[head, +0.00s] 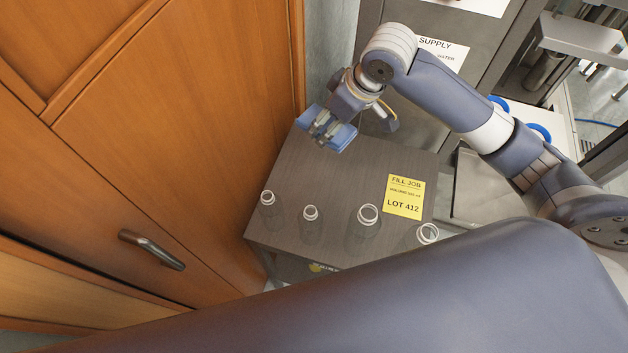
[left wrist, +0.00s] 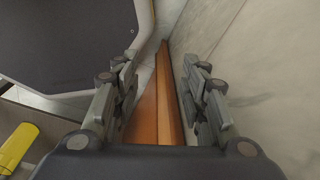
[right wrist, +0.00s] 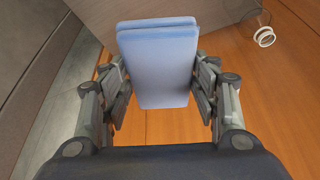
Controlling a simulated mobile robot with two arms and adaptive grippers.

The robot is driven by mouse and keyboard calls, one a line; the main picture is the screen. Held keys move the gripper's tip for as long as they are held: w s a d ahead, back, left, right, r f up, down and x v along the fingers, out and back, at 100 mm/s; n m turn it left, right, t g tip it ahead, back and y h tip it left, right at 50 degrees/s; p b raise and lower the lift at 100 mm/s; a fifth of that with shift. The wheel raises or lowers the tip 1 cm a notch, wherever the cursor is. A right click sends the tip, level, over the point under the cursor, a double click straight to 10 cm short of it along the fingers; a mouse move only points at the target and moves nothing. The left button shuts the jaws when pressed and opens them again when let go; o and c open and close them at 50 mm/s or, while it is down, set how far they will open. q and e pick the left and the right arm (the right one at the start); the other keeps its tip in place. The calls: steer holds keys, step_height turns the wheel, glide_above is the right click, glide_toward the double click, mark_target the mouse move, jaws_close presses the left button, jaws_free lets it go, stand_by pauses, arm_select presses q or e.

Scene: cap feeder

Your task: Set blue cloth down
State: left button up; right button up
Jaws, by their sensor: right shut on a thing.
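The blue cloth (head: 341,136) is a folded pale-blue pad. My right gripper (head: 325,127) is shut on it near the far left corner of the dark grey table (head: 310,165). In the right wrist view the cloth (right wrist: 158,60) sits between the two fingers of the right gripper (right wrist: 160,88). I cannot tell whether the cloth touches the table top. My left gripper (left wrist: 160,95) shows only in the left wrist view, with its fingers apart and nothing between them.
Several clear bottles, one of them a larger bottle (head: 365,225), stand along the table's near edge. A wooden door (head: 180,110) with a metal handle (head: 152,250) is close on the left. The table's middle is clear.

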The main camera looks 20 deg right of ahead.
step_height(320, 180, down, 12)
steer(key=w+n+g+y+b, duration=0.1)
steer(key=w+n+b, duration=0.1)
steer(key=n+b, duration=0.2)
steer(key=p, duration=0.1)
glide_above(316, 177)
steer(key=d, duration=0.1)
steer(key=f, duration=0.6)
steer(key=shift+s, duration=0.35)
step_height(316, 177, down, 4)
arm_select(q)
steer(key=f, duration=0.1)
steer(key=d+f, duration=0.1)
steer(key=f, duration=0.1)
steer(key=shift+d, duration=0.1)
arm_select(e)
steer(key=shift+f, duration=0.15)
arm_select(q)
steer(key=shift+s, duration=0.1)
arm_select(e)
steer(key=shift+f, duration=0.3)
steer(key=o, duration=1)
steer(key=shift+s, duration=0.1)
arm_select(q)
steer(key=shift+d+f, duration=0.15)
arm_select(e)
steer(key=shift+f, duration=0.15)
